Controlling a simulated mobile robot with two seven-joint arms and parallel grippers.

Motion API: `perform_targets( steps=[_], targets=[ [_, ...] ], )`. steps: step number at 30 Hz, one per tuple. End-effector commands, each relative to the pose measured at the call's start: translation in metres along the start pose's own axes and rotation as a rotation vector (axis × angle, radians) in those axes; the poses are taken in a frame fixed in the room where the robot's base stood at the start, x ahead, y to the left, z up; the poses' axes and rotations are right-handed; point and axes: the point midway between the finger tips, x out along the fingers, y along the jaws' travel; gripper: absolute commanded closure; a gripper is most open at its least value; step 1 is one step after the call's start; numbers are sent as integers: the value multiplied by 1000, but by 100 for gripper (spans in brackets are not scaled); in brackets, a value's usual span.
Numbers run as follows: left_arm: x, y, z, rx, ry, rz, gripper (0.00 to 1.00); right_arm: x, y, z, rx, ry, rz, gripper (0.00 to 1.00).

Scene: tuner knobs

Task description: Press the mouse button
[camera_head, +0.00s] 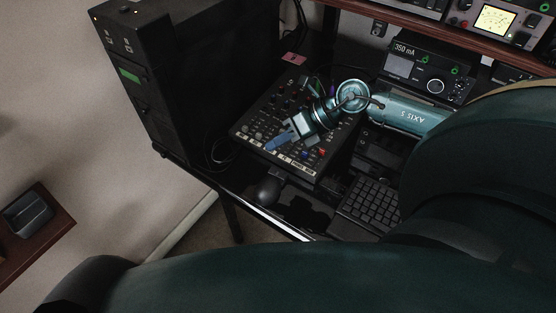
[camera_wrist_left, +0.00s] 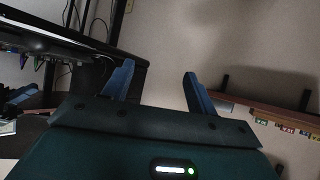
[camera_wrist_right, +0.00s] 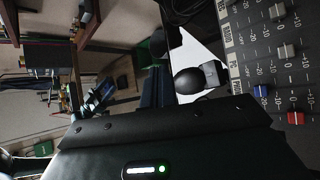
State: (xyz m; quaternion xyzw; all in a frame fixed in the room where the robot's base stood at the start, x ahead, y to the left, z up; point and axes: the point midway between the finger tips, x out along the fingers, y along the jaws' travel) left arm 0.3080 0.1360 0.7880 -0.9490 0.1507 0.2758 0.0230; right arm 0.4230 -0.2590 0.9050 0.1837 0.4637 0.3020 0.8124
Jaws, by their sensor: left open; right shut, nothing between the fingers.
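A dark rounded mouse (camera_head: 268,190) lies on the black desk, left of the keyboard and in front of the mixer. The right wrist view shows the mouse (camera_wrist_right: 188,80) just right of my fingertips, with a grey piece at its right end. My right gripper (camera_head: 268,147) is shut and empty, over the mixer's near-left edge, apart from the mouse. Its blue fingers (camera_wrist_right: 156,82) also show in the right wrist view. My left gripper (camera_wrist_left: 157,75) is open and empty, facing a wall and shelf; I cannot make it out in the head view.
The mixer (camera_head: 262,122) with knobs and sliders lies behind the mouse. The keyboard (camera_head: 370,202) is to the right. A tall black cabinet (camera_head: 145,85) stands at the left. The desk's front edge is close to the mouse.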

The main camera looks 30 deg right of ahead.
Motion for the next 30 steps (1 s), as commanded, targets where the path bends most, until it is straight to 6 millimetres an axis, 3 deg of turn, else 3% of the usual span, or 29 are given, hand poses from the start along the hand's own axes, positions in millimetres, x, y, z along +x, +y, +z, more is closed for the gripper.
perform_targets(
  steps=[4,16,30],
  targets=[
    [0,1,-2,1,6,2,42,-9,-14,2,-54,37,-67,100],
    [0,1,-1,1,7,4,42,-7,-15,0,-54,37,-67,100],
    [16,10,19,-22,43,41,42,27,-45,-26,-51,36,-67,100]
  ],
)
